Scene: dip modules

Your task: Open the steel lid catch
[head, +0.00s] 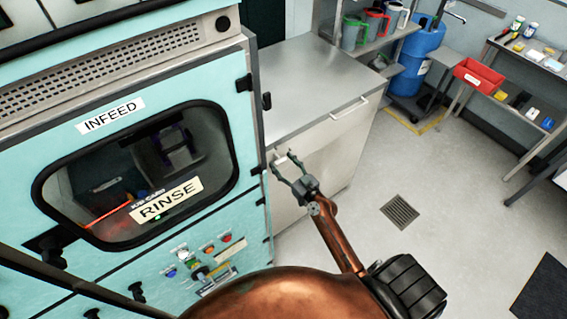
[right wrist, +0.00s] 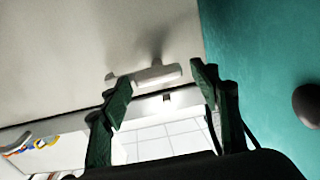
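I cannot make out a steel lid catch for certain in either view. A teal machine (head: 95,160) marked INFEED fills the left of the head view, with black latches (head: 266,101) along its right edge. My right gripper (head: 283,159) is open and empty in front of a pale cabinet (head: 325,148) beside the machine. In the right wrist view, a light bar-shaped handle (right wrist: 158,75) shows between and beyond the open green-lit fingers (right wrist: 160,88). Whether they touch it I cannot tell. My left gripper is not in view.
A steel counter (head: 310,80) tops the cabinet. Colored buttons (head: 208,249) sit low on the machine. At the back right are a blue drum (head: 418,55), a red bin (head: 478,76) and shelves with small items. The floor around the drain (head: 400,212) is clear.

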